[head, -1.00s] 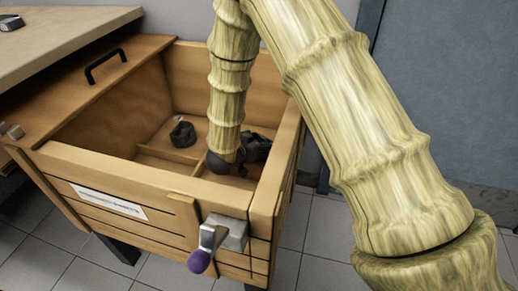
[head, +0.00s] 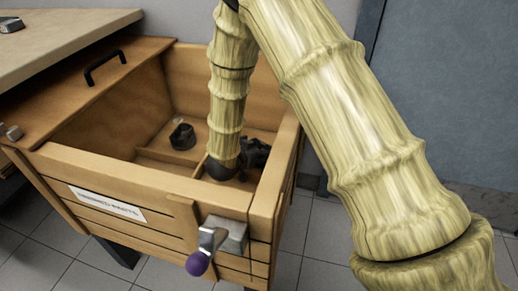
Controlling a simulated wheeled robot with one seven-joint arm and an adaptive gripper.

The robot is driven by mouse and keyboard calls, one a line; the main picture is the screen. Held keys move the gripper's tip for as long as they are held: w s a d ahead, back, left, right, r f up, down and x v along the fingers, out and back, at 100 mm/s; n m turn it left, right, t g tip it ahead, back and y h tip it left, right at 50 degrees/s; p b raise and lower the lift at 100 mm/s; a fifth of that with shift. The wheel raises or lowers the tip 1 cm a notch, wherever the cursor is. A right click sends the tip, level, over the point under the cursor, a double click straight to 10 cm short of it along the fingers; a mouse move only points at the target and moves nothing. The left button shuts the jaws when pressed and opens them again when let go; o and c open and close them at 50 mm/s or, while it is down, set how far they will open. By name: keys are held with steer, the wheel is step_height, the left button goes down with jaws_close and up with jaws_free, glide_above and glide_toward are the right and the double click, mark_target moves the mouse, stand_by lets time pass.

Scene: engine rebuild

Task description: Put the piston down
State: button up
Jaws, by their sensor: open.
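A dark, short, round part that looks like a piston (head: 182,137) sits in the back left compartment of the wooden crate (head: 150,180). My arm reaches down into the crate from above. My gripper (head: 254,155) is the dark shape at the arm's lower end, low in the right part of the crate, to the right of that part and apart from it. It is open. Its fingertips are partly hidden by my arm and shadow. I cannot tell whether another piston lies beside or under it.
Low dividers (head: 165,156) split the crate floor. The wooden lid (head: 60,95) with a black handle (head: 105,66) is at the left. A latch with a purple knob (head: 197,264) sticks out in front. A worktop (head: 60,35) stands at the back left.

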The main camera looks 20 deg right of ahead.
steer(key=shift+a+r, duration=0.1)
steer(key=shift+r, duration=0.1)
steer(key=shift+p+v, duration=2.65)
steer(key=shift+v, duration=3.3)
steer(key=shift+s+f, duration=0.1)
steer(key=shift+f, duration=0.05)
